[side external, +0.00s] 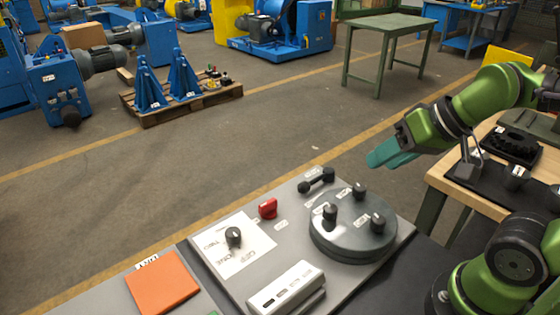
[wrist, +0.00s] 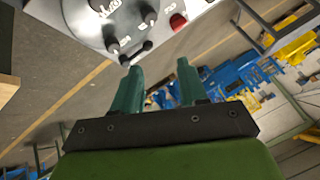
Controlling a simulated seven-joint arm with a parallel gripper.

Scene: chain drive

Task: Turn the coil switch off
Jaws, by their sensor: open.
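A black rotary knob (side external: 233,237) stands on a white plate (side external: 253,256) on the grey panel; the lettering around it seems to include OFF and ONE. A red switch (side external: 268,208) sits behind it to the right, and shows in the wrist view (wrist: 178,21). I cannot read which control is labelled as the coil switch. My gripper (side external: 384,155) is raised behind and right of the panel, apart from every control. In the wrist view its teal fingers (wrist: 160,70) are spread with nothing between them.
A round grey disc (side external: 340,244) with several black knobs stands on the panel's right. A black bar handle (side external: 316,181) is behind it. A white box with slots (side external: 290,286) is at the front, an orange pad (side external: 162,282) at left. A wooden bench (side external: 453,180) stands right.

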